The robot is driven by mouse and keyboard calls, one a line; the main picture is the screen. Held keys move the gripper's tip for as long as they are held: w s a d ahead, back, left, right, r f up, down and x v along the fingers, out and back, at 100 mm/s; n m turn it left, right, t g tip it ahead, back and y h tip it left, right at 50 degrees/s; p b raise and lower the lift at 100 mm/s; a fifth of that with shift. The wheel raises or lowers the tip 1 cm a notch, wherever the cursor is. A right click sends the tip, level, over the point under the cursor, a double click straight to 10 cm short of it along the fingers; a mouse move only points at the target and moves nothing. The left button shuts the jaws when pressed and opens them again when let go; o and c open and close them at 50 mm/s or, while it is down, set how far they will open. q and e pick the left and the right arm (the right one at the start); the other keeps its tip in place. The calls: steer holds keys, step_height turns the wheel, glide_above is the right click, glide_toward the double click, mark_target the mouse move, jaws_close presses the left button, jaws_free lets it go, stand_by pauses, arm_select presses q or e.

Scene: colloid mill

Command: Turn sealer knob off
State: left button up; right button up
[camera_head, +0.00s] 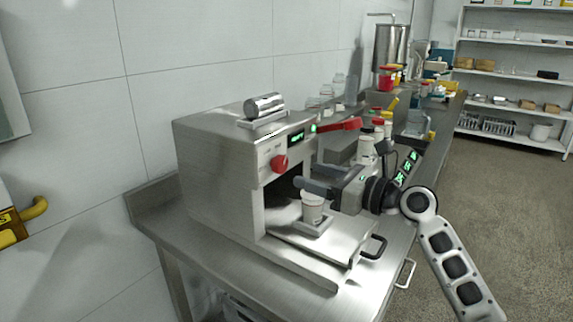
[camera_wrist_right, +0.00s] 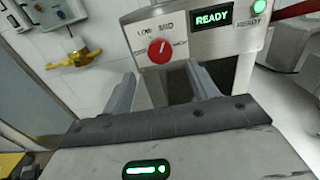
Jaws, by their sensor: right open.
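The sealer (camera_head: 215,165) is a steel box machine on the metal bench. Its red round knob (camera_head: 279,163) is on the front panel, below a green-lit display. In the right wrist view the knob (camera_wrist_right: 159,51) sits under the labels LOW and MID, beside a display (camera_wrist_right: 212,18) reading READY; which mark it points to is unclear. My right gripper (camera_head: 301,187) is in front of the sealer, just below and right of the knob. Its two fingers (camera_wrist_right: 161,72) are apart and empty, and the knob shows beyond them. My left gripper is out of view.
A white cup (camera_head: 312,207) stands on the sealer's tray, under my right gripper. A red lever (camera_head: 340,125) sticks out above right. A metal roll (camera_head: 264,105) lies on top. Bottles (camera_head: 366,150) stand behind my arm. Open floor (camera_head: 490,200) lies to the right.

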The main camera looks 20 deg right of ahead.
mark_target(283, 166)
steer(key=x, duration=0.7)
steer(key=shift+w+a, duration=0.1)
steer(key=shift+w, duration=0.1)
steer(key=c, duration=1)
